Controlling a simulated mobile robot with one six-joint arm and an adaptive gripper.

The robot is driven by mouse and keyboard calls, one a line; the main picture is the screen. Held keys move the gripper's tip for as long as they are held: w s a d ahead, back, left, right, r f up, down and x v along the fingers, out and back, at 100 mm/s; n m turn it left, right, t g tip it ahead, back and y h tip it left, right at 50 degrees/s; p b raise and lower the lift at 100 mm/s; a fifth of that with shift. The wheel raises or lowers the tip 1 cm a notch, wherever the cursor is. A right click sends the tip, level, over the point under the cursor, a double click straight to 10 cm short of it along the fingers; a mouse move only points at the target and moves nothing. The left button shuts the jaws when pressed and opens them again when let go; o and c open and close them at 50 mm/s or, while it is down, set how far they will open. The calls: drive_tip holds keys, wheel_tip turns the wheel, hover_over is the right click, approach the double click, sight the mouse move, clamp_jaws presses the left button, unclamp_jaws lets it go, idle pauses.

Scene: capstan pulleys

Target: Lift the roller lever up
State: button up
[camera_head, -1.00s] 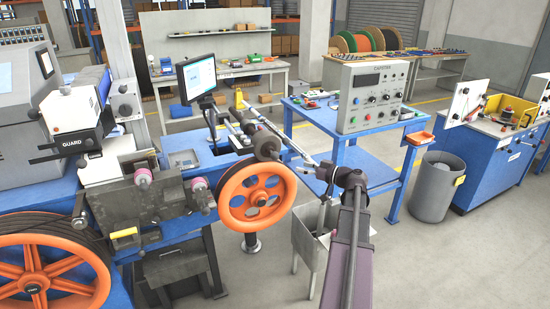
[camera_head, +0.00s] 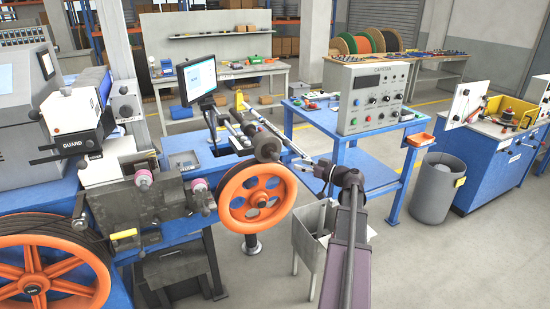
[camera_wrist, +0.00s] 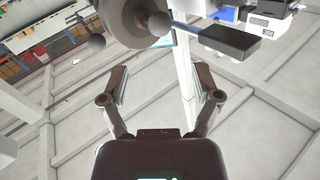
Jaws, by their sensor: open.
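A dark grey roller (camera_head: 266,147) sits above the orange spoked wheel (camera_head: 258,198), at the end of a dark lever arm (camera_head: 247,125) sloping down to the right. My gripper (camera_head: 299,160) is small in the head view, just right of the roller. In the wrist view my gripper (camera_wrist: 160,76) is open, its two fingers apart with nothing between them. The grey disc of what looks like the roller (camera_wrist: 125,15), with a brown hub, shows beyond the fingertips at the top. Contact between fingers and roller is not visible.
A black block on a blue rod (camera_wrist: 230,40) lies beyond the right finger. A blue bench with a control box (camera_head: 372,97) stands right of the machine. A grey bin (camera_head: 437,187) stands on the floor. A monitor (camera_head: 197,78) rises behind the lever.

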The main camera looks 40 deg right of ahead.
sight(275, 157)
drive_tip(key=x, duration=1.1)
drive_tip(key=shift+c, duration=0.2)
clamp_jaws()
